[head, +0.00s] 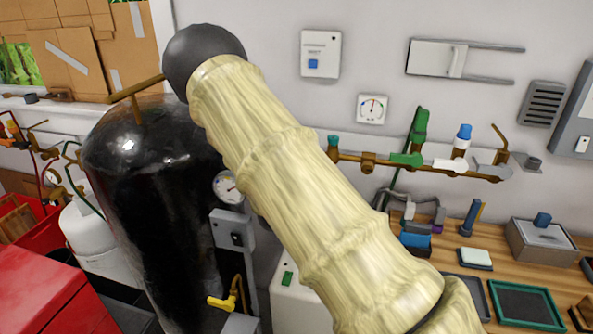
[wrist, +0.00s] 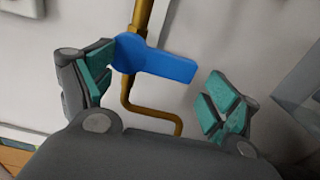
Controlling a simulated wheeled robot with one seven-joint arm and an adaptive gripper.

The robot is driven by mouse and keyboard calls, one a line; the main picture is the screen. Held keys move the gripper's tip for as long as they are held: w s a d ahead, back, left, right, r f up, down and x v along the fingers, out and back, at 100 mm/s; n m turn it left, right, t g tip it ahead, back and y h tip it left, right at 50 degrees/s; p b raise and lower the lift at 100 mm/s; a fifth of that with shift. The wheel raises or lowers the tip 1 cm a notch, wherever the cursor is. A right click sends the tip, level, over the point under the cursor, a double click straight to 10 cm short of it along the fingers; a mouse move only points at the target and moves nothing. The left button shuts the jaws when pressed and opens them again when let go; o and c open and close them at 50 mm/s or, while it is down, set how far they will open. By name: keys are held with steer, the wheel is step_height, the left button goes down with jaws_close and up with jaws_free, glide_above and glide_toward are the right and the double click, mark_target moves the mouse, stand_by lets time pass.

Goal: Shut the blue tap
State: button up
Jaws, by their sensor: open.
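The blue tap (wrist: 163,65) shows in the wrist view as a flat blue handle on a brass pipe. It slants slightly down to the right across the space ahead of my fingers. My gripper (wrist: 157,84) is open, with one teal-padded finger on each side of the handle. The handle's left end is very near the left finger; I cannot tell whether they touch. A gap separates its right end from the right finger. In the head view my pale arm covers the middle, and I cannot make out my gripper or this handle there.
The brass pipe (wrist: 152,113) bends below the handle against a pale wall. In the head view, a black tank (head: 140,185) stands left of my arm. A pipe with several coloured valves (head: 368,162) and a cluttered wooden bench (head: 450,243) are at right.

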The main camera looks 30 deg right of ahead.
steer(key=v, duration=0.9)
steer(key=shift+s+a, duration=0.1)
steer(key=shift+s, duration=0.05)
steer(key=s+a+f+m+g+y, duration=0.2)
steer(key=s+a+f+g+y, duration=0.15)
steer(key=s+f, duration=0.75)
steer(key=s+a+f+m+g+y, duration=0.2)
steer(key=s+a+f+y, duration=0.35)
steer(key=f, duration=0.95)
steer(key=s+a+f+m+g+y, duration=0.1)
steer(key=s+a+f+g, duration=0.1)
steer(key=s, duration=0.7)
steer(key=s+a+f+m+g+y, duration=0.2)
steer(key=s+a+f, duration=0.2)
steer(key=s, duration=0.5)
steer(key=s+a+f+m+g+y, duration=0.1)
steer(key=s+a+f+m+g, duration=0.1)
steer(key=s, duration=0.7)
steer(key=shift+s+a+f+y, duration=0.3)
steer(key=shift+a+f, duration=0.25)
steer(key=shift+a, duration=0.7)
